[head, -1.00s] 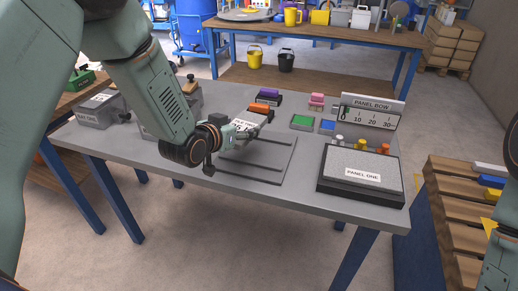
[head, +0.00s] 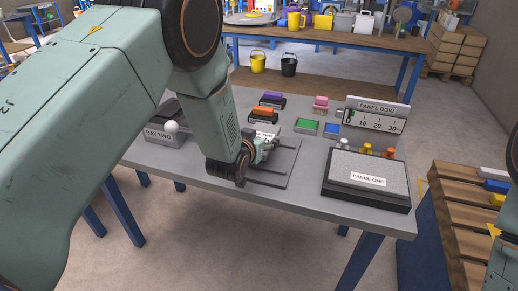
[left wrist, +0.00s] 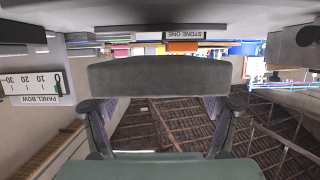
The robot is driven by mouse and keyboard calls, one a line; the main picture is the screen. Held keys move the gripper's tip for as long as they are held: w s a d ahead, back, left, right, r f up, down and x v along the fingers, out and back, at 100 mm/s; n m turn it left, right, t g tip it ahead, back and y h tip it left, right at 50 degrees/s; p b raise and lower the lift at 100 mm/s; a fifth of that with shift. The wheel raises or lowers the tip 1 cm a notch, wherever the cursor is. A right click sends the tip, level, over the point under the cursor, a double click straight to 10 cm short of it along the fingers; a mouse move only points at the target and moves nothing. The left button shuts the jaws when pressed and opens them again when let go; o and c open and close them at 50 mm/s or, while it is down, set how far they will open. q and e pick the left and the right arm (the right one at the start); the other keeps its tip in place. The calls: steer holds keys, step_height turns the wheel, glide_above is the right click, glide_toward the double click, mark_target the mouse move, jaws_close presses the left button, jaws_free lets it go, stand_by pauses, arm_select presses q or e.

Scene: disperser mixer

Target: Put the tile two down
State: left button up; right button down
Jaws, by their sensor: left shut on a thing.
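My left gripper (head: 266,151) is low over the table, above a flat grey plate with raised dark bars (head: 276,178). In the left wrist view its two fingers (left wrist: 160,108) are shut on a wide dark grey slab (left wrist: 157,77), which spans between them. I take this slab for tile two; no label on it is readable there. In the head view the gripper and arm mostly hide the slab, and I cannot tell whether it touches the plate. A piece of my right arm shows at the right edge, without its gripper.
Panel one (head: 366,182) lies right of the plate. The panel bow gauge (head: 374,117) stands behind it. Orange (head: 262,114), purple (head: 272,99), green (head: 306,126) and blue (head: 331,129) blocks lie at the back. A box labelled bat two (head: 165,137) stands at left.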

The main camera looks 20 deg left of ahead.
arm_select(q)
step_height(320, 180, down, 2)
steer(key=shift+f, duration=0.2)
steer(key=shift+w+a+f, duration=0.1)
steer(key=shift+a+f, duration=0.1)
steer(key=shift+f, duration=0.15)
steer(key=shift+d+b, duration=0.2)
steer(key=shift+b, duration=0.15)
steer(key=o, duration=1.2)
steer(key=shift+s+f, duration=0.15)
steer(key=shift+s, duration=0.05)
steer(key=o, duration=0.4)
steer(key=shift+a, duration=0.15)
steer(key=shift+o, duration=0.2)
